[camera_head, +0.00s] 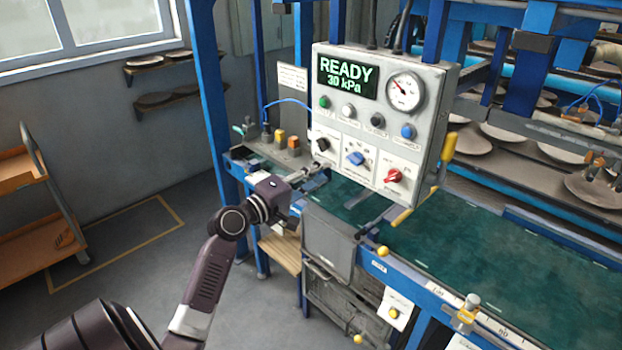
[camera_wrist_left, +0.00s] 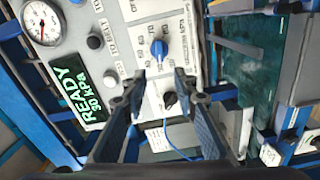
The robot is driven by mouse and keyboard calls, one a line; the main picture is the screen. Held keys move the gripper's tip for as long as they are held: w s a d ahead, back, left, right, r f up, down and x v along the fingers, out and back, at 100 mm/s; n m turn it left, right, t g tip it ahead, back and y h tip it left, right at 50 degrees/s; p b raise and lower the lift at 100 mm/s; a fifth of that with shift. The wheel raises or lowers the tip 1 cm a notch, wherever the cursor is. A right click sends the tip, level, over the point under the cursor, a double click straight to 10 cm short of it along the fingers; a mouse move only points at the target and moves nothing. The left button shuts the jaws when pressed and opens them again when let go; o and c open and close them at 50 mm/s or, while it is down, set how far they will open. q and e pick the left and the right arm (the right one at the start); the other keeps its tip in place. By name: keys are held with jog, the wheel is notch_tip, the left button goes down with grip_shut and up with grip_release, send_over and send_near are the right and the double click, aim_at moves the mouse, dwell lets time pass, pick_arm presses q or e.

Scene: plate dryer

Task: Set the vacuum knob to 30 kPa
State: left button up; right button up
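The grey control panel (camera_head: 330,115) has a row of three knobs at its bottom. They are a black knob (camera_head: 322,144), a blue knob (camera_head: 355,158) and a red knob (camera_head: 394,175). In the left wrist view the blue knob (camera_wrist_left: 159,48) sits just beyond the fingertips, with small scale marks around it, and the black knob (camera_wrist_left: 169,98) shows between the fingers. My left gripper (camera_wrist_left: 160,76) is open and empty, in front of the panel; its fingers (camera_head: 312,172) are below the black knob. The green display (camera_head: 346,78) reads READY and 30 kPa. My right gripper is out of view.
A round gauge (camera_head: 405,91) and several coloured buttons (camera_head: 377,120) are above the knobs. A green conveyor belt (camera_head: 480,250) runs below the panel. Blue frame posts (camera_head: 208,90) stand to the left. Clear floor (camera_head: 130,230) lies at lower left beside an orange cart (camera_head: 35,245).

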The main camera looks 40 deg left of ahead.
pick_arm(q)
jog(key=shift+s+a, duration=0.1)
jog(key=shift+s, duration=1.3)
